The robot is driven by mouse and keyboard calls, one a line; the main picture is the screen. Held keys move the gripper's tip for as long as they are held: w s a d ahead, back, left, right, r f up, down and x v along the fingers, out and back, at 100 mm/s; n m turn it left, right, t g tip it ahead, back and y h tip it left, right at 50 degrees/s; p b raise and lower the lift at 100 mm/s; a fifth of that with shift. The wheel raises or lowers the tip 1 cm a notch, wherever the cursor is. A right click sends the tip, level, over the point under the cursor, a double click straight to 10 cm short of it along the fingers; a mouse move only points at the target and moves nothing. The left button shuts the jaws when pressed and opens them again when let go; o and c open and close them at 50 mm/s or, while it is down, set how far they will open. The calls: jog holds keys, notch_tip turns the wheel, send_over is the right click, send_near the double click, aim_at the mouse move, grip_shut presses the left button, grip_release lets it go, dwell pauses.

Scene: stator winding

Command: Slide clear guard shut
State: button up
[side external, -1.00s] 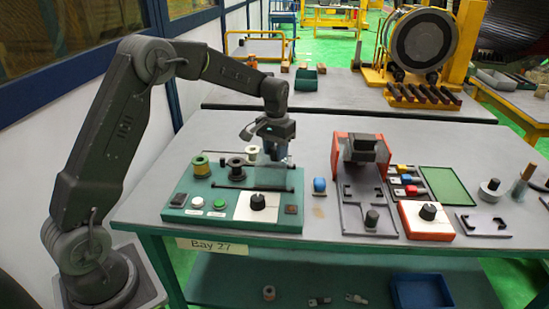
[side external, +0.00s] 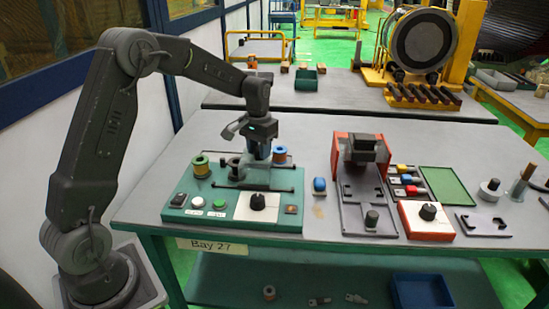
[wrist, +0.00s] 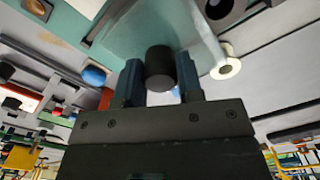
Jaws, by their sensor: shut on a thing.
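The clear guard (wrist: 150,30) is a see-through pane over the teal winding station (side external: 190,208). In the side view it is faint (side external: 257,177), below my gripper and between two dark rails. My gripper (side external: 261,157) points down over the station. In the wrist view its blue fingers (wrist: 160,82) are shut on a black knob (wrist: 160,62) at the guard. A green-yellow spool (side external: 201,165) stands left of the guard, and a dark spool (side external: 236,167) stands by its left edge. An orange-and-blue spool (side external: 280,155) stands behind, right of my gripper.
The station's front has a black dial (side external: 257,202), a green button (side external: 219,204) and a small orange-lit part (side external: 291,209). A blue object (side external: 319,185) lies to the right. A red-and-grey fixture (side external: 360,150) stands farther right. The bench front is clear.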

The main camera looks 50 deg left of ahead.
jog(key=shift+s+a, duration=1.95)
jog(key=shift+a, duration=0.1)
jog(key=o, duration=0.7)
jog(key=shift+d, duration=0.1)
jog(key=shift+r, duration=3)
jog(key=s+d+r+m+t, duration=0.1)
jog(key=s+d+r+t, duration=0.1)
jog(key=s+d+r, duration=0.4)
jog(key=s+d+r+m+t, duration=0.1)
jog(key=s+d+r+t, duration=0.15)
jog(key=s+d, duration=0.65)
jog(key=shift+m+t, duration=0.5)
jog(key=shift+t, duration=0.05)
jog(key=s+d, duration=0.1)
jog(key=s, duration=0.1)
jog(key=s+d+f, duration=0.1)
jog(key=s+d, duration=0.3)
jog(key=s, duration=0.1)
jog(key=shift+s+f, duration=0.1)
jog(key=shift+f, duration=0.15)
